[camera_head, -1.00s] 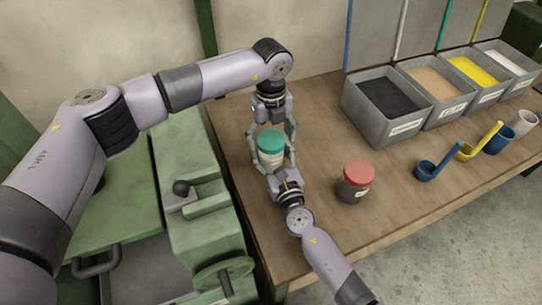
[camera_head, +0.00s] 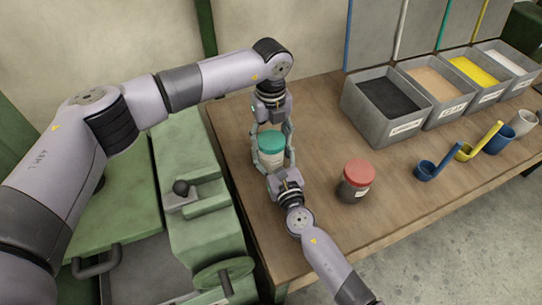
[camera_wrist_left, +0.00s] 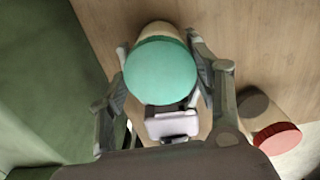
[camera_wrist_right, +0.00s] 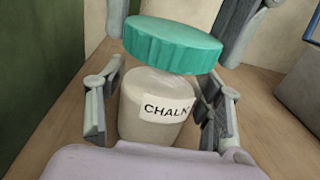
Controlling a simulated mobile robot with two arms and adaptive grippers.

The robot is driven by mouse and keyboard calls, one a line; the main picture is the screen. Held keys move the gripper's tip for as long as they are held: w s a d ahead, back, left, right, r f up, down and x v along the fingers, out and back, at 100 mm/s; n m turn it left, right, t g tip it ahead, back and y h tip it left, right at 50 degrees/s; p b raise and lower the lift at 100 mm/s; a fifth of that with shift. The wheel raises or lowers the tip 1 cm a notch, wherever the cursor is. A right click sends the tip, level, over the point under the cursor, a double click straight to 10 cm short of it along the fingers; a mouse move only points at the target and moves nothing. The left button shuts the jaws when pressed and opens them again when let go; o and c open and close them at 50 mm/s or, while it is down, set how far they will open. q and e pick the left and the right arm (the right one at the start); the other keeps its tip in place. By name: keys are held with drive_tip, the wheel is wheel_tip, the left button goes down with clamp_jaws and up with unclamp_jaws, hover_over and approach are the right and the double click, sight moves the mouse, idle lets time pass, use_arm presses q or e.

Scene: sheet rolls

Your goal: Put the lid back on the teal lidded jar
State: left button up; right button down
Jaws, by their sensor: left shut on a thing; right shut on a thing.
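The jar (camera_wrist_right: 150,108) is pale with a CHALK label and stands on the bench. Its teal lid (camera_head: 271,142) is at the jar's mouth. My right gripper (camera_wrist_right: 155,120) comes from the front and is shut on the jar body.
A dark jar with a red lid (camera_head: 359,172) stands right of the teal one. Grey bins (camera_head: 388,98) of powder line the back right. Blue (camera_head: 428,171) and yellow scoops and cups stand in front of them. A green machine (camera_head: 200,220) adjoins the bench's left edge.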

use_arm(q)
drive_tip(key=m, duration=0.6)
drive_tip(key=shift+m, duration=0.3)
drive_tip(key=m, duration=1.9)
drive_tip(key=o, duration=1.4)
drive_tip(key=shift+c, duration=0.2)
wheel_tip(320, 180, up, 12)
